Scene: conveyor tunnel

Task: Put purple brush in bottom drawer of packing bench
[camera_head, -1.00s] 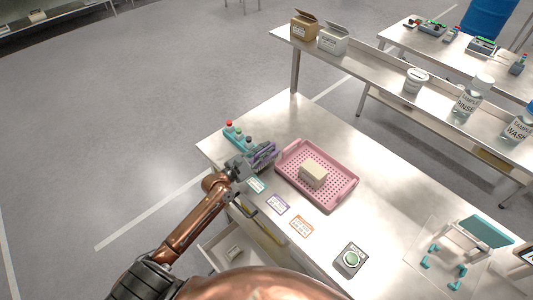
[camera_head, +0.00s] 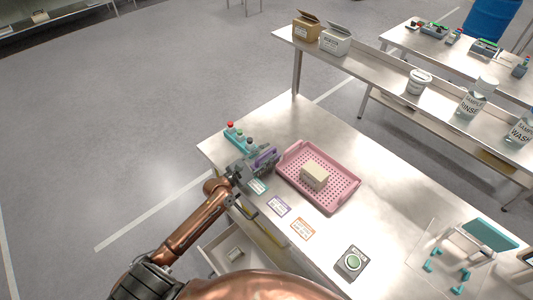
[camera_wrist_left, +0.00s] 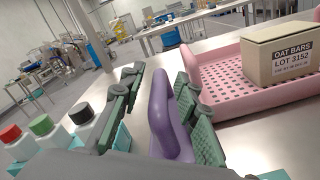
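The purple brush (camera_head: 266,154) is on the packing bench (camera_head: 290,118), left of the pink tray. Its purple handle (camera_wrist_left: 166,115) stands up between the two green finger pads in the left wrist view. My left gripper (camera_head: 260,162) is around the handle. The left finger stands apart from it with a visible gap; the right finger is close beside it, and I cannot tell if they touch. The brush's lower part is hidden. An open drawer (camera_head: 216,250) juts from the bench front below, with a small light object inside. My right gripper is not in view.
The pink perforated tray (camera_head: 344,199) holds an oat bars box (camera_head: 314,176). A teal rack with capped bottles (camera_head: 238,138) is just behind the gripper. Cards (camera_head: 279,207) and a green-button box (camera_head: 351,262) lie along the front.

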